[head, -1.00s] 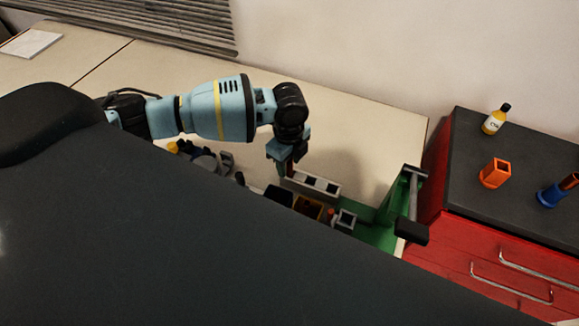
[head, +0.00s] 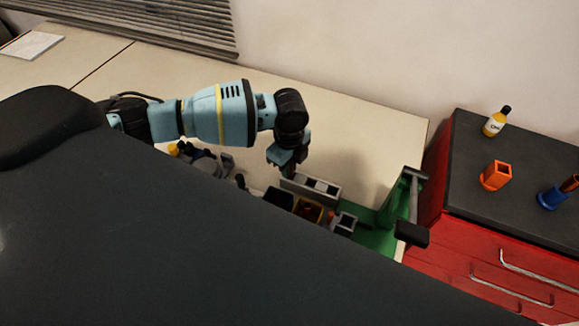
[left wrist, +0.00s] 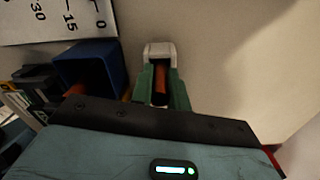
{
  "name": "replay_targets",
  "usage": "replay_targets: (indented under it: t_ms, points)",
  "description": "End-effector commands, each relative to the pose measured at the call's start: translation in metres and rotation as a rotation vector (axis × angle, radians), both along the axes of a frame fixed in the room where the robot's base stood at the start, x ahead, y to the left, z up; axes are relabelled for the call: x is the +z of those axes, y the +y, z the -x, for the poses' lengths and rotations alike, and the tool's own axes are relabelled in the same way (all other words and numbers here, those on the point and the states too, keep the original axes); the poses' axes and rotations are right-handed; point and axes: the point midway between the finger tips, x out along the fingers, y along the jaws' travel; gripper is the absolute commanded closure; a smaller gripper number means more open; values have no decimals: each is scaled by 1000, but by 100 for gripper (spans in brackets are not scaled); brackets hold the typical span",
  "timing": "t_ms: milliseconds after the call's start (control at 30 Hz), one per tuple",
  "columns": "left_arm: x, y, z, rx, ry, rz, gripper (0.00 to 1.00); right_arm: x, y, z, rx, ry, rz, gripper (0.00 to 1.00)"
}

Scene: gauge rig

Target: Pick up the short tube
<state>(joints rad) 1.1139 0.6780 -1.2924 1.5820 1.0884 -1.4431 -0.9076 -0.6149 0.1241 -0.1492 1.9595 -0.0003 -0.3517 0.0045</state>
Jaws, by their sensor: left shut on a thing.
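My left gripper (head: 287,170) points down at the left end of a grey block with square holes (head: 318,188). In the left wrist view its green-looking fingers (left wrist: 160,92) are shut on a narrow orange-brown piece, which looks like the short tube (left wrist: 161,80). A pale grey end (left wrist: 159,49) lies just beyond the fingertips; I cannot tell whether the tube touches it. In the head view the tube is hidden by the gripper. My right gripper is not in view.
A green rig with a black handle (head: 411,234) stands right of the block. A blue open box (left wrist: 88,70) and a numbered white sheet (left wrist: 50,18) show in the wrist view. An orange square holder (head: 495,176) and a bottle (head: 496,122) stand on the red cabinet (head: 480,265).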

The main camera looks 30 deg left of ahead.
Motion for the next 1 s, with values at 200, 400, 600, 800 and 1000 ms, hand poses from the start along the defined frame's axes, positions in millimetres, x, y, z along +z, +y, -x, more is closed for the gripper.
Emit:
replay_targets:
  t_ms: [200, 400, 600, 800, 1000]
  points:
    - [30, 0, -2, 0, -8, 2, 100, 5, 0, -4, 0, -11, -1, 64]
    - [68, 0, -1, -1, -6, 1, 100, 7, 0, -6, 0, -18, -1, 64]
    - [93, 0, -1, 0, -4, 0, 100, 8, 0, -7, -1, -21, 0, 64]
    - [100, 0, -1, 0, -2, 1, 100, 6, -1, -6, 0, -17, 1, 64]
    - [109, 0, -1, 0, -4, 1, 100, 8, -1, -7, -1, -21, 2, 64]
